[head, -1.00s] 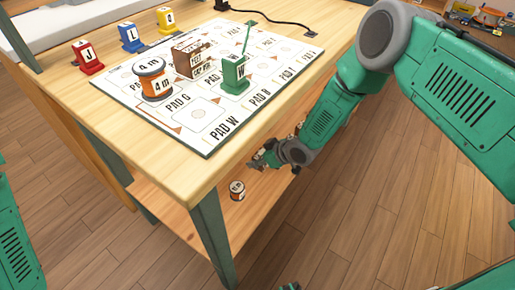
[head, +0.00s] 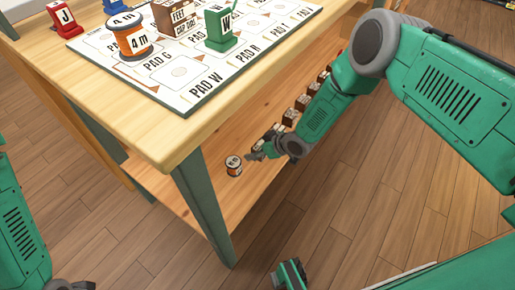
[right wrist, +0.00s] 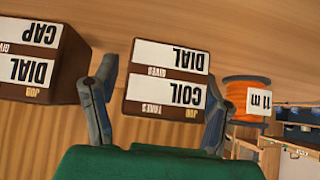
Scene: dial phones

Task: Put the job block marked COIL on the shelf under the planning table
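The COIL job block (right wrist: 167,80), dark brown with white COIL and DIAL labels, appears upside down in the right wrist view. It stands between the two fingers of my right gripper (right wrist: 160,105). The fingers are spread, with a gap at its left side; the right finger is close to its edge. In the head view my right gripper (head: 258,150) is low over the wooden shelf (head: 165,185) under the planning table (head: 150,130). I cannot make out the COIL block's label there. My left gripper does not show clearly; only left arm parts are at the left edge.
Another brown block marked DIAL and CAP (right wrist: 38,62) stands left of the fingers. An orange spool marked 11 m (right wrist: 247,98) is by the right finger. Several brown blocks (head: 302,103) line the shelf. A small spool (head: 233,166) stands at its near end. The table leg (head: 203,205) is close by.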

